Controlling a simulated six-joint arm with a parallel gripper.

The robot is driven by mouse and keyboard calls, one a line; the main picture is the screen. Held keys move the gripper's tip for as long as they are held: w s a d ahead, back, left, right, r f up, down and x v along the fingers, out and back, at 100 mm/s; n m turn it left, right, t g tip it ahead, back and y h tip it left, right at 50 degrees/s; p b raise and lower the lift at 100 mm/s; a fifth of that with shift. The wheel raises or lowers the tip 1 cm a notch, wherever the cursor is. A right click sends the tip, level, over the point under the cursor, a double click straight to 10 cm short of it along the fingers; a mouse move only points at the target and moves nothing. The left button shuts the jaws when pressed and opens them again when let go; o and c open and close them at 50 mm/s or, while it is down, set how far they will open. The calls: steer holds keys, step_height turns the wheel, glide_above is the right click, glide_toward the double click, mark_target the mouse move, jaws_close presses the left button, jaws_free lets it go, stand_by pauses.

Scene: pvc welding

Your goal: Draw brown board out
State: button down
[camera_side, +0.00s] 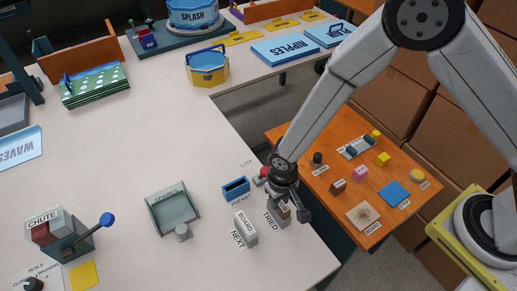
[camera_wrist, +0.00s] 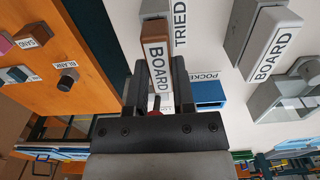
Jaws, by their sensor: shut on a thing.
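The brown board (camera_wrist: 156,52), with a white BOARD label, shows between my fingers in the wrist view. My gripper (camera_wrist: 159,66) is shut on it, one finger on each side; it also shows in the side view (camera_side: 287,203). The board is at the grey holder marked TRIED (camera_side: 275,218), which also shows just beyond it in the wrist view (camera_wrist: 154,8). My gripper hides most of the board in the side view. I cannot tell how deep the board sits in the holder.
A pale board (camera_side: 245,228) labelled BOARD stands at the NEXT mark, left of my gripper. The blue pocket (camera_side: 236,188) and a grey SPARES tray (camera_side: 171,207) lie further left. An orange table (camera_side: 330,190) with small parts stands to the right. The white table's middle is clear.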

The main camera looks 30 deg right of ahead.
mark_target(280, 202)
steer(key=shift+f, duration=0.2)
steer(key=shift+c, duration=1.9)
jaws_free()
steer(key=shift+r, duration=0.2)
steer(key=shift+r, duration=3.75)
steer(key=shift+w+d+r, duration=0.1)
steer(key=shift+d+r, duration=0.2)
steer(key=shift+d, duration=0.15)
steer(key=s+d+r+t, duration=0.1)
steer(key=s+d+r, duration=0.1)
steer(key=d, duration=0.4)
steer(key=s+d+r, duration=0.1)
steer(key=d+r, duration=0.4)
steer(key=d, duration=0.2)
steer(key=s+d+r+t, duration=0.1)
steer(key=s+d+r, duration=0.1)
steer(key=d, duration=0.5)
steer(key=shift+s+r+t, duration=0.3)
steer(key=shift+r, duration=0.35)
